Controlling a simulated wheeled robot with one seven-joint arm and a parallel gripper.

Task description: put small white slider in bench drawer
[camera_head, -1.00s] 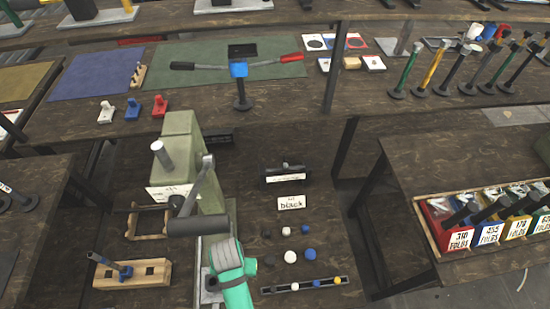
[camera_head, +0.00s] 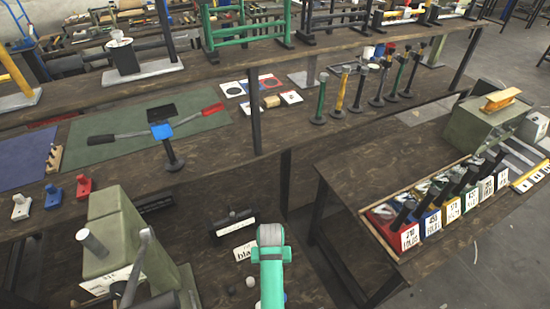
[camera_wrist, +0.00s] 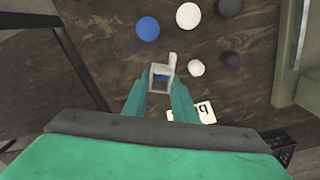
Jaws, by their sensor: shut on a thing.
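White (camera_wrist: 188,15), blue (camera_wrist: 148,28) and dark round knobs lie on the bench. A green press (camera_head: 113,240) stands at left. A side table (camera_head: 375,160) holds coloured boxes at right, across a gap.

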